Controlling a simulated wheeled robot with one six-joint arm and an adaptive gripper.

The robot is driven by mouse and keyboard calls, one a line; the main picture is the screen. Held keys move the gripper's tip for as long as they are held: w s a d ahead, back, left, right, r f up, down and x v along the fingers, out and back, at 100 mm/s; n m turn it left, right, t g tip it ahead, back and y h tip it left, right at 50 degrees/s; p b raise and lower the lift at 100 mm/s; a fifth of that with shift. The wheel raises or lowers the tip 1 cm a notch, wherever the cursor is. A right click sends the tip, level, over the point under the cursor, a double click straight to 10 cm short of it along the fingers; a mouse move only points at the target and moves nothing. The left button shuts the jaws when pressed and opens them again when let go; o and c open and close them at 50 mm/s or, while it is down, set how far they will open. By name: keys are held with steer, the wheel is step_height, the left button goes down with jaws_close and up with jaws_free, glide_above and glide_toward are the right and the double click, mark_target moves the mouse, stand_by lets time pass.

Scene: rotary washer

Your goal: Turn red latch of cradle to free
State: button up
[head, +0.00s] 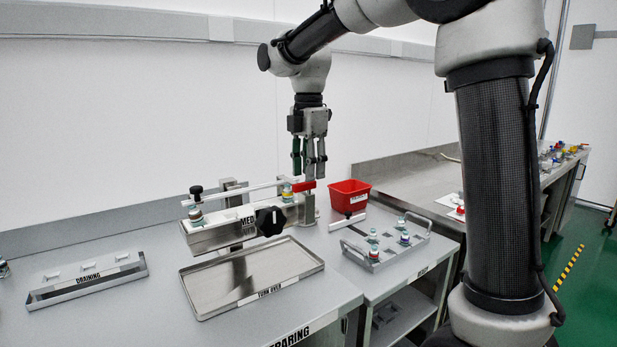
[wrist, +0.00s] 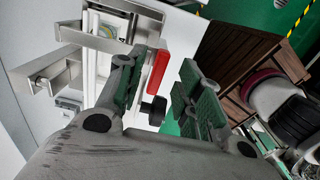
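The cradle (head: 215,234) is a metal frame with a white "MED" label and a large black knob (head: 270,221) on its front, standing behind a shallow tray. Its red latch (head: 304,186) is a short bar at the cradle's right end, by a metal post (head: 309,208). My gripper (head: 309,172) points down just above the latch, fingers apart. In the wrist view the red latch (wrist: 158,71) shows between the green-padded fingers of my open gripper (wrist: 160,80), nearer the left finger. I cannot tell whether they touch.
The "TURN OVER" tray (head: 230,282) lies in front of the cradle. A red bin (head: 349,196) and a rack with small bottles (head: 372,262) stand to the right. A "DRAINING" rack (head: 85,289) is at left. A black-capped post (head: 196,193) rises at the cradle's left end.

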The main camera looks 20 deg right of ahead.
step_height(320, 180, up, 9)
steer(key=shift+r, duration=0.15)
stand_by(0.4)
step_height(320, 180, down, 7)
steer(key=s+d+m, duration=0.2)
steer(key=s+m, duration=0.1)
steer(key=m, duration=0.8)
steer(key=s+d+f+m+t, duration=0.1)
steer(key=s+d+f+m, duration=0.1)
steer(key=s, duration=0.5)
steer(key=s+d+f+m+t, duration=0.2)
steer(key=s+d+m, duration=0.3)
steer(key=s, duration=0.3)
steer(key=s+d+f+m+t, duration=0.1)
steer(key=s+d+f+m, duration=0.2)
steer(key=s+d, duration=0.2)
steer(key=s, duration=0.3)
steer(key=shift+d+f+m, duration=0.2)
steer(key=shift+d+m, duration=0.2)
steer(key=shift+s, duration=0.1)
